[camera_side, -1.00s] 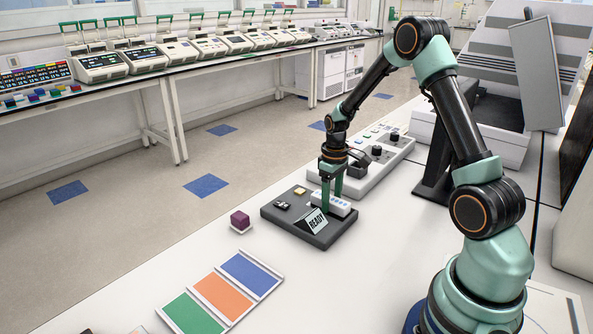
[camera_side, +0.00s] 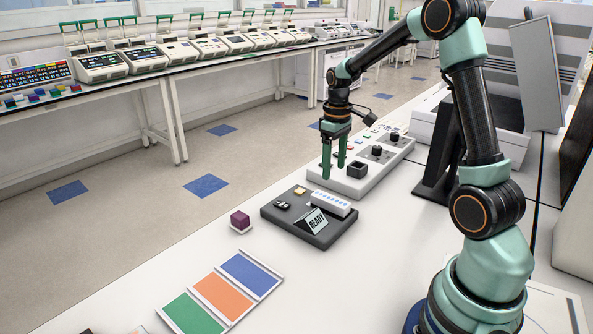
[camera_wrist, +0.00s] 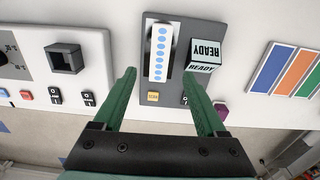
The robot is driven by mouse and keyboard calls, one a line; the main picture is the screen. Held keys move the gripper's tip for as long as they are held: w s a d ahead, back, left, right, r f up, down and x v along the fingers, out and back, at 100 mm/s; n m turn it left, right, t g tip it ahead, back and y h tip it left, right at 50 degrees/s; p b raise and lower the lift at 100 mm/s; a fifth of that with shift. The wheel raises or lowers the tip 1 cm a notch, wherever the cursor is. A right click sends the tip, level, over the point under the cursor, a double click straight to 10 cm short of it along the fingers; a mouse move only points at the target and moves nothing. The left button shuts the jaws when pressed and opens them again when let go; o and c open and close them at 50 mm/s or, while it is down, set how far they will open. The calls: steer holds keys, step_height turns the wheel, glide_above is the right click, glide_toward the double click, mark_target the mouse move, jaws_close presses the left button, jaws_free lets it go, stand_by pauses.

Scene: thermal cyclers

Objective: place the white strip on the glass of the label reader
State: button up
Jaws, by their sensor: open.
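The white strip (camera_side: 330,202) with a row of blue dots lies on the dark label reader (camera_side: 289,224), at its back right, behind the READY sign (camera_side: 313,221). In the wrist view the strip (camera_wrist: 161,52) lies on a dark raised part of the reader (camera_wrist: 183,92); the glass under it is mostly hidden. My gripper (camera_side: 333,174) is open and empty, above and behind the reader, apart from the strip. In the wrist view its two green fingers (camera_wrist: 166,95) stand wide apart.
A light grey control panel (camera_side: 367,167) with knobs and a dark square socket (camera_side: 357,170) stands behind the reader. A purple cube (camera_side: 240,219) sits left of it. Blue, orange and green mats (camera_side: 222,296) lie in front. The bench between is clear.

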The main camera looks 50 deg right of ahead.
steer(key=s+a+r+t, duration=0.2)
steer(key=s+a+r, duration=0.3)
steer(key=a, duration=0.4)
steer(key=s+a+r+t, duration=0.3)
steer(key=s+a+r, duration=0.2)
steer(key=a, duration=0.5)
steer(key=shift+r+t, duration=0.3)
steer(key=shift+r, duration=0.25)
